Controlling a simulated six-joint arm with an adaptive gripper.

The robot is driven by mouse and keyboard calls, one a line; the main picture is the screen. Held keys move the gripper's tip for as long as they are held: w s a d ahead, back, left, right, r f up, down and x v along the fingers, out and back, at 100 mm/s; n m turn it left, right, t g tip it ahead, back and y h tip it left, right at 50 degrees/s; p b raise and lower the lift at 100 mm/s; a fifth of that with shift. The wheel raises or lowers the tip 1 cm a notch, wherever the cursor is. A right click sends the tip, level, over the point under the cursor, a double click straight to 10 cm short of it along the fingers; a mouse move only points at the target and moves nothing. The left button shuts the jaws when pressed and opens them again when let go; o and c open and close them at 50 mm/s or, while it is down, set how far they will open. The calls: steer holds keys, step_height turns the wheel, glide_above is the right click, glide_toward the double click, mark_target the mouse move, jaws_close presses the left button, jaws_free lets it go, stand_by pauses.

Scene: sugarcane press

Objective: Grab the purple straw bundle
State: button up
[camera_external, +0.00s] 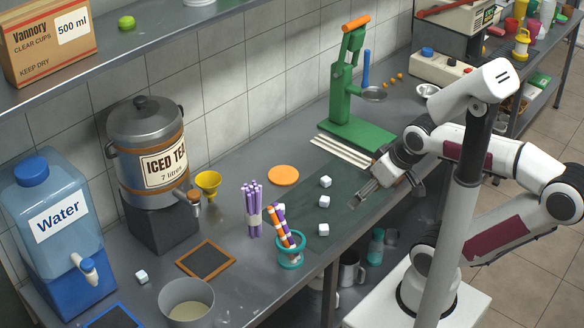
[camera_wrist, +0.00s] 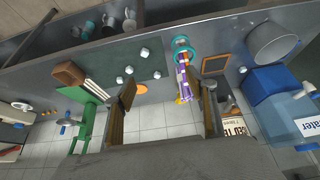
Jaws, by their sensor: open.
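The purple straw bundle (camera_external: 252,208) stands upright on the grey counter, tied with a pale band. It stands just left of a teal holder (camera_external: 291,252) with orange-and-white striped and purple straws leaning in it. In the wrist view, the purple straws (camera_wrist: 184,92) show near the right finger, partly overlapping the striped straws below the teal holder (camera_wrist: 182,43). My gripper (camera_external: 366,190) is open and empty above the right part of the counter, well to the right of the bundle. Its two fingers show spread apart in the wrist view (camera_wrist: 166,100).
White cubes (camera_external: 323,201) lie on a dark green mat between my gripper and the bundle. A yellow funnel (camera_external: 208,183), tea dispenser (camera_external: 148,150) and dark framed board (camera_external: 206,260) stand left. The green press (camera_external: 352,110) stands behind my gripper.

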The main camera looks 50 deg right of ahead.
steer(key=w+d+f+n+t+h, duration=0.15)
steer(key=w+d, duration=0.25)
steer(key=w, duration=0.7)
steer(key=w+d+f+n+t, duration=0.2)
steer(key=w+d+t, duration=0.15)
steer(key=w, duration=0.85)
steer(key=w+f+n+y, duration=0.3)
steer(key=w+f, duration=0.2)
steer(key=w, duration=0.2)
steer(key=n+t+y, duration=0.2)
steer(key=y, duration=0.9)
glide_toward(253, 211)
steer(key=shift+w+r, duration=0.4)
steer(key=shift+w, duration=0.4)
steer(key=shift+w+r, duration=0.45)
steer(key=shift+w, duration=0.35)
steer(key=shift+a, duration=0.1)
steer(key=shift+x, duration=1.3)
